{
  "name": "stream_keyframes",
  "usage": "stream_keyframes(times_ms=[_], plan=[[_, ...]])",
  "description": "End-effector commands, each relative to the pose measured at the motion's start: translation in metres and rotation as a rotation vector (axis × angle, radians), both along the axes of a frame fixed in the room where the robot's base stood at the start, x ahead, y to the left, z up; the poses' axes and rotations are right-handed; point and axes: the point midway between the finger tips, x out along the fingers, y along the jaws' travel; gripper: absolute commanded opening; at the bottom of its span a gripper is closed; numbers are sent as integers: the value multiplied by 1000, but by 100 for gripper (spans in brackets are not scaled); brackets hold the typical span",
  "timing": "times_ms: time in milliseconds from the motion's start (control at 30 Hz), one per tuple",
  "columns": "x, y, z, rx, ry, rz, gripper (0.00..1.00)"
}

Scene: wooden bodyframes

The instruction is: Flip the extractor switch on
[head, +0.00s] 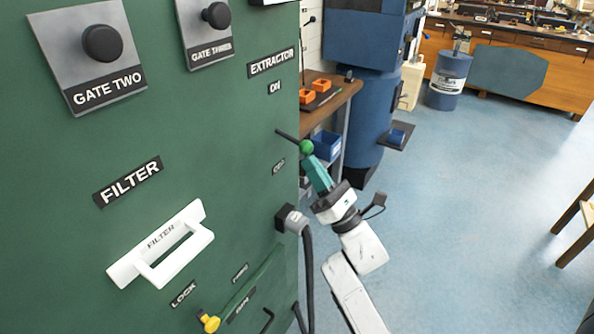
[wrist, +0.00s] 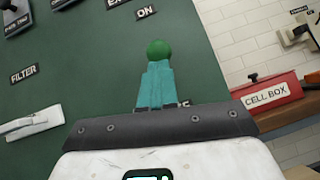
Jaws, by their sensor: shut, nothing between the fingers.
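The extractor switch on the green panel is a dark lever with a green ball knob (head: 306,146). Its rod sticks out from the panel between the ON label (head: 275,87) above and a small label (head: 279,167) below, which seems to read OFF. My gripper (head: 313,163) has teal fingers, closed together and empty, with tips just below the knob. In the wrist view the knob (wrist: 158,48) shows right at the end of the fingertips (wrist: 159,66), and the rod is hidden. I cannot tell whether the tips touch the knob.
The white filter handle (head: 165,246) and a dark hose connector (head: 292,219) protrude from the panel. A wooden bench (head: 345,92) stands behind. A red cell box (wrist: 268,94) sits at right in the wrist view. The blue floor (head: 460,200) to the right is open.

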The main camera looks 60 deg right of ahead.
Motion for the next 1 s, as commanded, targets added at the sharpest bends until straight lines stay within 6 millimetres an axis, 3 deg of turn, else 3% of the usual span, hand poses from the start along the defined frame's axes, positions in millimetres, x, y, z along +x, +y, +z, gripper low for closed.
stream_keyframes(times_ms=[33,367,1000], plan=[[-3,0,15,-3,46,-1,0],[-12,0,42,-14,326,0,0],[-11,0,84,-11,321,3,0]])
